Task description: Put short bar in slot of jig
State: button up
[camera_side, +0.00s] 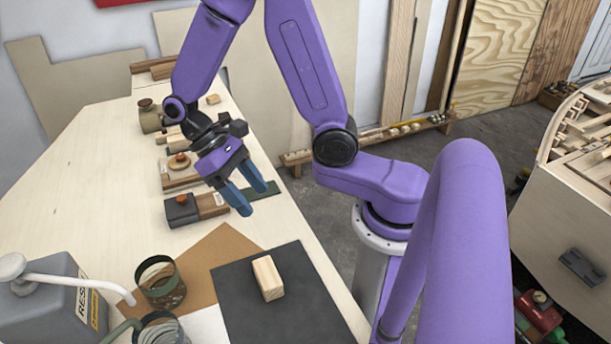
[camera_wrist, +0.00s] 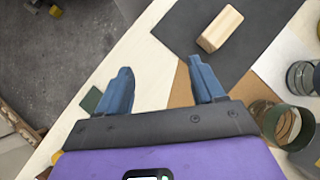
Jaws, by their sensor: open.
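A short pale wooden bar (camera_side: 268,278) lies on a dark grey mat (camera_side: 240,312) near the front of the table. In the wrist view the bar (camera_wrist: 220,29) is at the upper right on the mat (camera_wrist: 185,22), beyond the fingertips. My gripper (camera_side: 255,200) has blue fingers spread apart with nothing between them. It hangs over the table's right edge, behind and apart from the bar. The wrist view shows both fingers of my gripper (camera_wrist: 160,64). I cannot pick out the jig or its slot with certainty in either view.
A glass jar (camera_side: 160,284) and a glue container (camera_side: 50,305) stand left of the mat. Brown paper (camera_side: 215,250) lies behind it.

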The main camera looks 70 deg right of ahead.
jog(key=s+d+r+n+t, duration=0.2)
jog(key=s+r+n+t, duration=0.3)
jog(key=s+n, duration=0.6)
jog(key=shift+t, duration=1.2)
jog(key=shift+w+a+r, duration=0.1)
notch_tip(320, 180, up, 5)
jog(key=m, duration=2.1)
send_over(267, 272)
notch_tip(267, 272, down, 17)
jog(key=shift+f, duration=0.15)
